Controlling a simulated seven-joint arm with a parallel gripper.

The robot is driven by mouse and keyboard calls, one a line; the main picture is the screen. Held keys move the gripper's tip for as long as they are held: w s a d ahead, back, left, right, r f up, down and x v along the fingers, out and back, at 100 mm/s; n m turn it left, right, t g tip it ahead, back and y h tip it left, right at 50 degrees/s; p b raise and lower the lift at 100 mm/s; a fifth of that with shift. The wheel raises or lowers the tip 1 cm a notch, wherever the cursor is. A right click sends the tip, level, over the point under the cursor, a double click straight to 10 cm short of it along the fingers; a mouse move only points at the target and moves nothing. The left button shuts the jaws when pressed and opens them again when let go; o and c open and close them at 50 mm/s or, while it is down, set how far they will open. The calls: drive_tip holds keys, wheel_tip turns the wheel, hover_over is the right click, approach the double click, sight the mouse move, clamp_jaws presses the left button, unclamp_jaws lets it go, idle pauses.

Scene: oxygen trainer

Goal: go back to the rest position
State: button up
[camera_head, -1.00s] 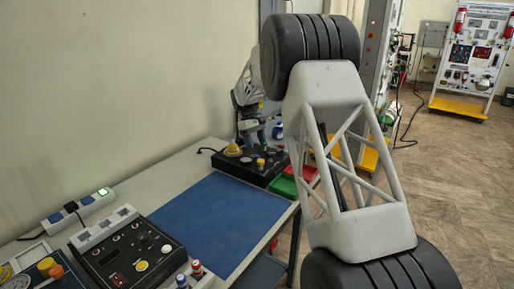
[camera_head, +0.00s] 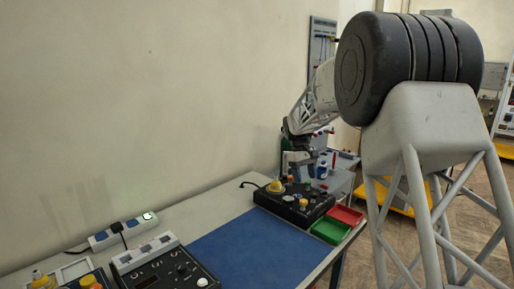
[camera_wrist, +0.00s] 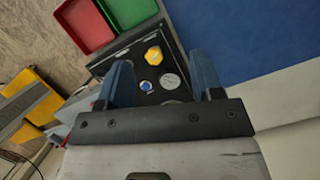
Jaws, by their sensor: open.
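My gripper (camera_head: 300,168) hangs at the end of my arm over the far black control panel (camera_head: 290,211) in the head view. In the wrist view my gripper (camera_wrist: 162,78) shows two blue fingers spread apart with nothing held between them. Behind the fingers lies the panel (camera_wrist: 123,58), with a yellow knob (camera_wrist: 153,55), a blue button (camera_wrist: 146,86) and a round gauge (camera_wrist: 170,81). The fingers' exact height above the panel is hard to tell.
Green (camera_head: 331,231) and red (camera_head: 346,215) trays sit right of the panel. A blue mat (camera_head: 250,248) lies clear on the table. A nearer control box (camera_head: 165,270) and a power strip (camera_head: 122,231) stand at left. A wall rises behind the table.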

drive_tip(key=s+r+m+t, duration=0.1)
drive_tip(key=s+r, duration=0.2)
drive_tip(key=s, duration=0.6)
drive_tip(key=s+r+m+t+y, duration=0.1)
drive_tip(key=s+r, duration=0.3)
drive_tip(key=s, duration=0.6)
drive_tip(key=s+r+m+t, duration=0.1)
drive_tip(key=s+r, duration=0.2)
drive_tip(key=s, duration=0.6)
drive_tip(key=s+f+m+t, duration=0.1)
drive_tip(key=s+f, duration=0.2)
drive_tip(key=s, duration=1)
drive_tip(key=s+f+m+t, duration=0.1)
drive_tip(key=s+f, duration=0.2)
drive_tip(key=s, duration=1.1)
drive_tip(key=shift+d+f+m+t+y, duration=0.25)
drive_tip(key=shift+m+t+y, duration=0.05)
drive_tip(key=shift+y, duration=0.1)
